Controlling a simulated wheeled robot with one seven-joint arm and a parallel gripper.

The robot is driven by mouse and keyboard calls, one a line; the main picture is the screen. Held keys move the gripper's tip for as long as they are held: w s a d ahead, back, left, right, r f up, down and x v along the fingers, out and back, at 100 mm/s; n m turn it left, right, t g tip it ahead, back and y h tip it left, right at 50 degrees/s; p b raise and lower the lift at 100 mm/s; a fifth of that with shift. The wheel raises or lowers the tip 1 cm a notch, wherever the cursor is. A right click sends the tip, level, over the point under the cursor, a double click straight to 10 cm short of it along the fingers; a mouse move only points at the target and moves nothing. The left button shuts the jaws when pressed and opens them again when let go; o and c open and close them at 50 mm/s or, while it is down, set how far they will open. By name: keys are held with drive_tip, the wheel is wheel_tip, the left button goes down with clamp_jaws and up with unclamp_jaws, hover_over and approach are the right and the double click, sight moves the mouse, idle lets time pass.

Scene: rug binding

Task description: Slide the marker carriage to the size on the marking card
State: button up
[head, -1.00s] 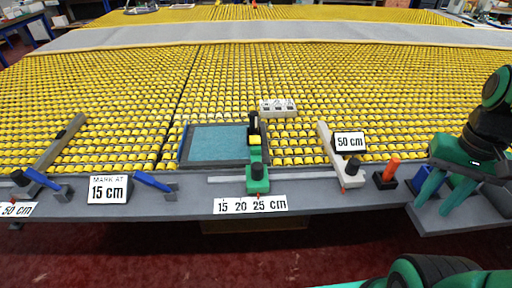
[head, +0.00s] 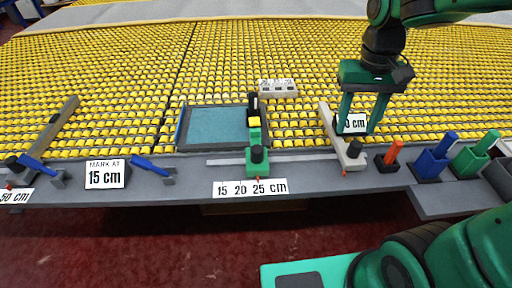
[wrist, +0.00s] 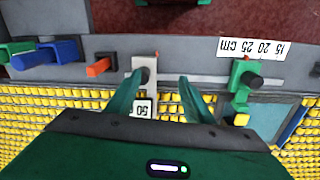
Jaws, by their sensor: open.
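The green marker carriage (head: 257,160) with a black knob sits on the rail (head: 310,156) at the table's front edge. Its red pointer is by the 25 on the scale strip (head: 250,188) reading 15, 20, 25 cm. The marking card (head: 106,174) reads "MARK AT 15 cm" and stands left of the carriage. My gripper (head: 360,130) is open and empty, right of the carriage, above the white slide with a black knob. In the wrist view the carriage (wrist: 241,80) is right of my open gripper (wrist: 159,76), apart from it.
A white slide (head: 351,158) and a partly hidden 50 cm card (head: 354,122) lie beneath my gripper. Orange (head: 392,152), blue (head: 434,158) and green (head: 474,154) pieces stand to the right. A teal panel (head: 216,126) lies behind the rail. Yellow rollers cover the tabletop.

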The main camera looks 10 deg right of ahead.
drive_tip(key=w+a+n, duration=0.1)
drive_tip(key=w+a, duration=0.1)
drive_tip(key=a, duration=0.4)
drive_tip(key=w+a+n, duration=0.2)
drive_tip(key=w+a, duration=0.1)
drive_tip(key=a, duration=0.4)
drive_tip(key=n, duration=0.1)
hover_over(257, 148)
drive_tip(key=f, duration=0.2)
drive_tip(key=shift+y, duration=0.3)
wheel_tip(257, 148, down, 10)
clamp_jaws()
